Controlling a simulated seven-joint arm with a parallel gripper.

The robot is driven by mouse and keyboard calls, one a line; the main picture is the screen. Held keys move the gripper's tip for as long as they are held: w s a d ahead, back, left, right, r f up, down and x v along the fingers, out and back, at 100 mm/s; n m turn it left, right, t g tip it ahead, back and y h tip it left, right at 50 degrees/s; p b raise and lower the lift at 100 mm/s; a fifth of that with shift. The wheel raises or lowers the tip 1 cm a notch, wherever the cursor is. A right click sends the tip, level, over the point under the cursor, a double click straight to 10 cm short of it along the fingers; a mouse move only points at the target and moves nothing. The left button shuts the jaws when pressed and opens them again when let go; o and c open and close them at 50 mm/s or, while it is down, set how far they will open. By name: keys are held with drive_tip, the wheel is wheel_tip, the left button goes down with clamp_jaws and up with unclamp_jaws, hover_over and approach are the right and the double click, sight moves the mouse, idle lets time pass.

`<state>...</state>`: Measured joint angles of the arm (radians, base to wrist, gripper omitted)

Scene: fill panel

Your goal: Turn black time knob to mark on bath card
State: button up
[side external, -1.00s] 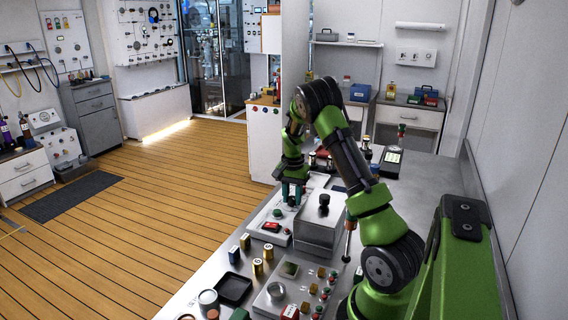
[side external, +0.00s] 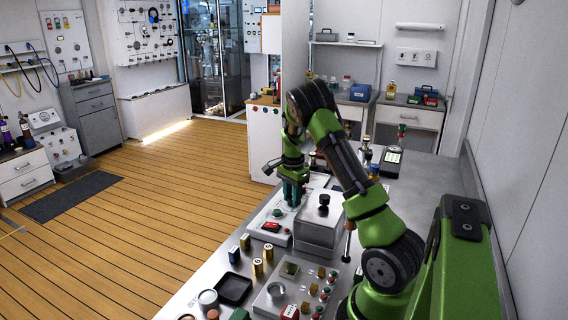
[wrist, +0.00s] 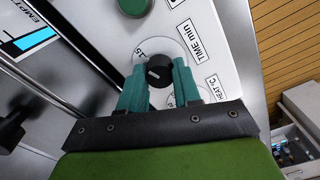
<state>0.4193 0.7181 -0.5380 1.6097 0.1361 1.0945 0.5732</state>
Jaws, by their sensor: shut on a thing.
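The black time knob (wrist: 159,71) sits on a white round dial beside the label "TIME min" (wrist: 190,40) in the wrist view. My gripper (wrist: 158,84) has its teal fingers on both sides of the knob, shut on it. A "15" shows on the dial next to the knob; the other numbers are hidden. In the side view my gripper (side external: 293,193) points down at the white panel (side external: 262,224), and the knob is hidden there.
A metal box with a black-knobbed lid (side external: 319,228) stands close beside my gripper.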

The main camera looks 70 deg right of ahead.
drive_tip(key=o, duration=1.1)
drive_tip(key=shift+c, duration=0.2)
wheel_tip(320, 180, up, 17)
